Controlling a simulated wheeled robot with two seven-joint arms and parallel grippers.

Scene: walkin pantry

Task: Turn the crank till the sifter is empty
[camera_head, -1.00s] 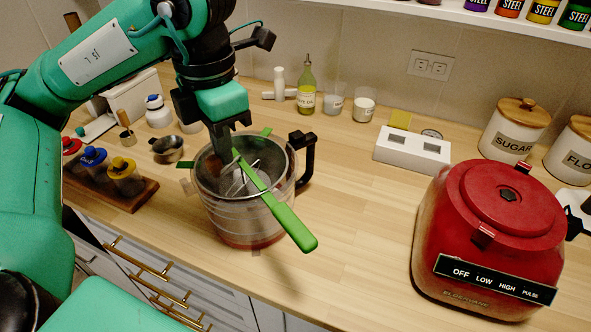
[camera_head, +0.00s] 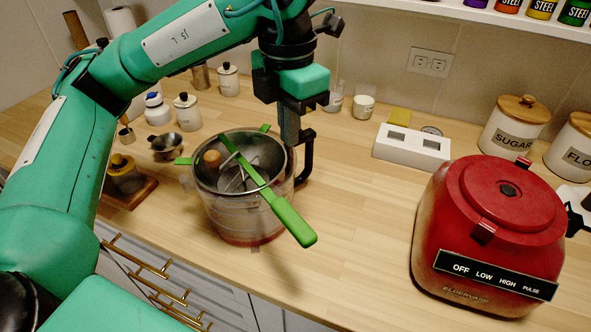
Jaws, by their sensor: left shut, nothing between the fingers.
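The sifter (camera_head: 262,151) is a dark metal bowl with a green bar and long green handle (camera_head: 293,221) lying across it. It sits in the top of a clear round container (camera_head: 236,217) with a black handle (camera_head: 307,160). The crank's wooden knob (camera_head: 208,158) shows at the left inside the rim, with thin metal rods (camera_head: 236,183) near the middle. Whether anything is left in the bowl cannot be told. My left gripper (camera_head: 291,143) is shut and empty at the right rim, by the black handle, apart from the knob. My right gripper is not in view.
A red blender base (camera_head: 489,245) stands at the right. A white box (camera_head: 411,147) and the sugar canister (camera_head: 514,126) are behind. The counter between sifter and blender is clear.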

